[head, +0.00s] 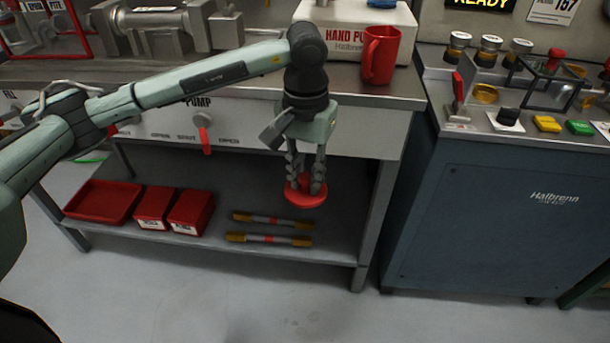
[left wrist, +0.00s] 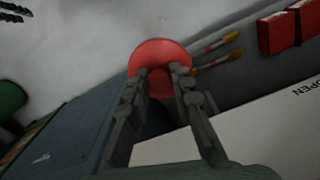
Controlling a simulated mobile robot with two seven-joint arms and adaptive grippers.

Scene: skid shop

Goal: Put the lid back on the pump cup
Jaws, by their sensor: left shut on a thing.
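My left gripper (head: 306,183) points down in front of the bench's front edge and is shut on a round red lid (head: 306,196). The lid hangs in the air, above the level of the lower shelf. In the left wrist view the red lid (left wrist: 160,57) shows between the fingertips (left wrist: 165,75). A red cup (head: 381,55) with a handle on its left side stands upright on the bench top, close to the front edge, right of my left wrist. Its rim faces up and no lid shows on it.
A white box (head: 350,42) labelled as a hand pump stands behind the cup. A blue cabinet (head: 490,210) stands to the right, with knobs and a frame on top. Red bins (head: 190,212) and gold-ended rods (head: 270,239) lie on the lower shelf (head: 335,245). The floor in front is clear.

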